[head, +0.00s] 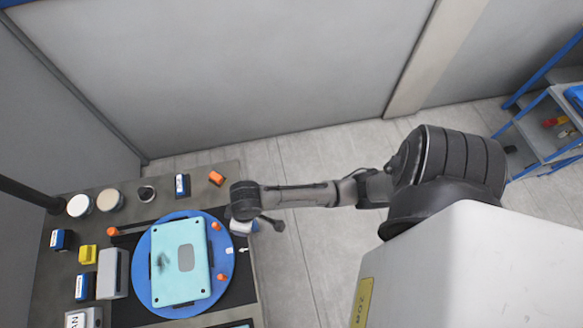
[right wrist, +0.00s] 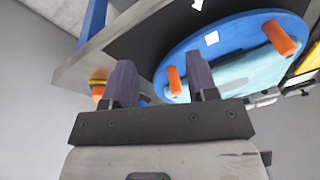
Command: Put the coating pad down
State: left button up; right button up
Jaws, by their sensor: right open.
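My right gripper (head: 243,226) is over the right edge of the table, beside the blue round plate, seen from above in the head view with its fingertips hidden. In the right wrist view the two fingers of the right gripper (right wrist: 160,68) stand apart with nothing held between them. I cannot tell for sure which object is the coating pad. An orange block (head: 216,178) lies at the table's far right corner; an orange piece (right wrist: 98,90) shows beside the left finger in the wrist view. My left gripper is not in view.
The blue round plate (head: 226,268) bears a light teal panel (head: 180,245) and orange pegs; it also shows in the wrist view (right wrist: 190,48). Blue-white boxes (head: 182,186), round tubs (head: 79,205) and a yellow block (head: 88,254) stand around it.

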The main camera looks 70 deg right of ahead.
jog(key=s+d+r, duration=0.1)
jog(key=s+r, duration=0.1)
jog(key=s, duration=0.5)
jog(key=s+d+r+t+h, duration=0.1)
jog(key=s+r, duration=0.2)
jog(key=s, duration=0.4)
jog(key=shift+t, duration=0.3)
jog(key=shift+s+d+r, duration=0.1)
notch_tip(320, 180, up, 14)
jog(key=p, duration=1.4)
